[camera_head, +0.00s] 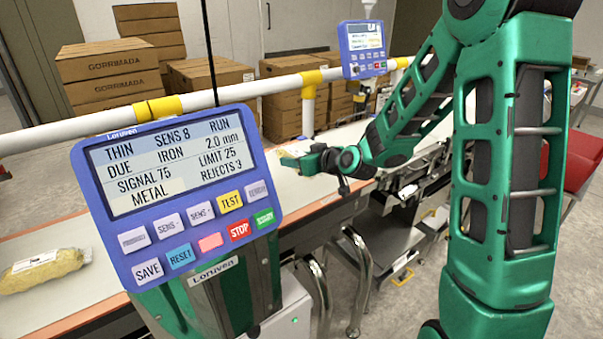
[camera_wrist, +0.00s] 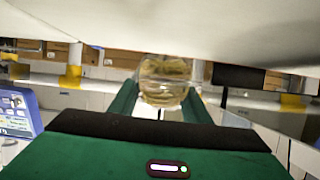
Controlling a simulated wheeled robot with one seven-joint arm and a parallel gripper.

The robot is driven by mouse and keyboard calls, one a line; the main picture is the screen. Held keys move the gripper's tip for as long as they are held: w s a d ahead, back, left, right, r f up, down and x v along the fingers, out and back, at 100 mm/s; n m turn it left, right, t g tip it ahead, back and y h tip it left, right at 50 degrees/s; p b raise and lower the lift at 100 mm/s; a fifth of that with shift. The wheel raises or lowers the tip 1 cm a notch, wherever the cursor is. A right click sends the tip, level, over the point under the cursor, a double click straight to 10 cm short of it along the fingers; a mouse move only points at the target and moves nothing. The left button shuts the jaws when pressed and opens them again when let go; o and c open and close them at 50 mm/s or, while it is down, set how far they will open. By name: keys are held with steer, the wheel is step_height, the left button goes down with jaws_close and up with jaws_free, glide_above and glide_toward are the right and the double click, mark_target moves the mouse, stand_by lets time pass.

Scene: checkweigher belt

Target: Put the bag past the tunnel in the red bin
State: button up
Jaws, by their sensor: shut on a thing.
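My gripper (camera_head: 294,160) is over the belt beyond the blue panel in the head view. It is shut on a clear bag of yellowish contents (camera_wrist: 164,82), which shows between the green fingers in the wrist view. In the head view this bag is small and mostly hidden. Another bag (camera_head: 45,271), yellowish with a white label, lies on the belt (camera_head: 95,305) at the lower left. Red box-like shapes (camera_head: 583,160) stand at the right edge; I cannot tell if one is the red bin. I cannot make out the tunnel's opening.
A blue-framed control panel (camera_head: 180,190) stands close in front and hides part of the belt. A white rail with yellow joints (camera_head: 158,108) runs behind it. A second blue panel (camera_head: 368,48) and stacked cartons (camera_head: 108,72) are farther back. A pale surface (camera_wrist: 190,25) covers the wrist view's top.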

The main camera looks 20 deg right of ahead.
steer(key=w+d+f, duration=0.2)
steer(key=w+d, duration=0.1)
steer(key=shift+d+f, duration=0.1)
steer(key=shift+f, duration=2.2)
steer(key=o, duration=1.2)
steer(key=v, duration=1.1)
steer(key=shift+s, duration=0.15)
steer(key=shift+s+d+r, duration=0.1)
steer(key=shift+s+r, duration=0.05)
steer(key=shift+s, duration=0.15)
steer(key=shift+s, duration=0.1)
